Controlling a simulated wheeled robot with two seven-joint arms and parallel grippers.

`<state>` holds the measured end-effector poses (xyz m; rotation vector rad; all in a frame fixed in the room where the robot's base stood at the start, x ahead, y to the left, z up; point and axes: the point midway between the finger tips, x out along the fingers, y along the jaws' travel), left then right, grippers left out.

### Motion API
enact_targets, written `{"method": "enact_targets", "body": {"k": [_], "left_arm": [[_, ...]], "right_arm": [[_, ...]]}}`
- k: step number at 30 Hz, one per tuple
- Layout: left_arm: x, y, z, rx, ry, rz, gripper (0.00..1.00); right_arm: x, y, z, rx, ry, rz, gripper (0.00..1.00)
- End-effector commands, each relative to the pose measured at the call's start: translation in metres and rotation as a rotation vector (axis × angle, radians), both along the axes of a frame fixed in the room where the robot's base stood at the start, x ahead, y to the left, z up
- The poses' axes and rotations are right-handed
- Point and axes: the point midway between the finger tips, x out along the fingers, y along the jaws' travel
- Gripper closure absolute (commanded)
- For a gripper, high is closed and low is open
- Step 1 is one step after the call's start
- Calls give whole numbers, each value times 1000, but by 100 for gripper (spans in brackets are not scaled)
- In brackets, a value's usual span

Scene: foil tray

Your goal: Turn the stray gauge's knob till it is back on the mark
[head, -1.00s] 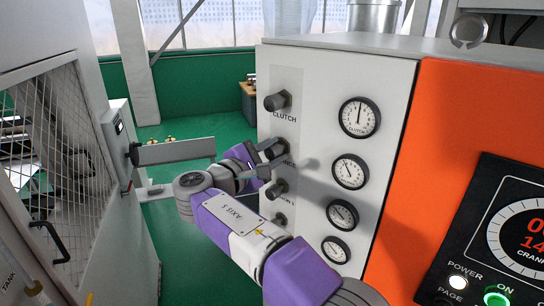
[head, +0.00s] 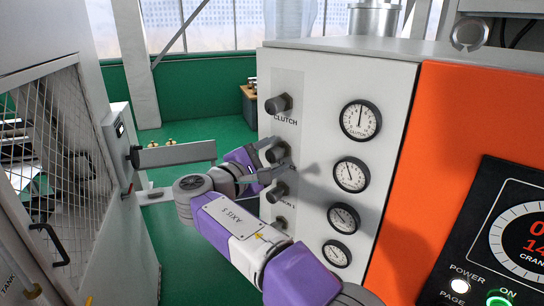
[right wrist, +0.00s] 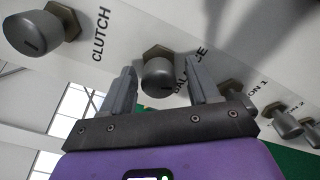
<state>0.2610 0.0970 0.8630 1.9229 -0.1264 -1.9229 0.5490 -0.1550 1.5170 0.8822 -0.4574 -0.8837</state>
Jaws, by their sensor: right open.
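A grey cabinet front carries a column of dark knobs, with a column of round gauges to their right. The clutch knob (head: 278,104) is at the top, and the clutch gauge (head: 360,120) has its needle nearly upright. The second gauge (head: 351,174) has its needle leaning up and left. My right gripper (head: 267,166) is open at the second knob (head: 276,152). In the right wrist view, this knob (right wrist: 158,76) sits between the spread fingers (right wrist: 162,88), with gaps visible on both sides. Its label is partly hidden by a finger. My left gripper is out of view.
The third knob (head: 278,191) and fourth knob (head: 281,223) are close below my right gripper. The third gauge (head: 343,217) and fourth gauge (head: 337,253) are on their right. An orange panel (head: 430,150) adjoins the gauges. A mesh-doored cabinet (head: 70,150) stands left.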

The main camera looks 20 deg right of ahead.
Motion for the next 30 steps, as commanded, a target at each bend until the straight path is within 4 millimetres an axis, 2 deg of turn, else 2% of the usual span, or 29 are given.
{"method": "enact_targets", "body": {"k": [5,12,18,30], "left_arm": [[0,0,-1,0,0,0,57],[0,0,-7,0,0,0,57],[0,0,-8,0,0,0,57],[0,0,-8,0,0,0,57]], "right_arm": [[-5,7,0,0,-1,2,40],[-27,40,0,-2,-1,4,40],[-41,59,0,0,0,1,40],[-43,62,0,0,0,0,40]]}}
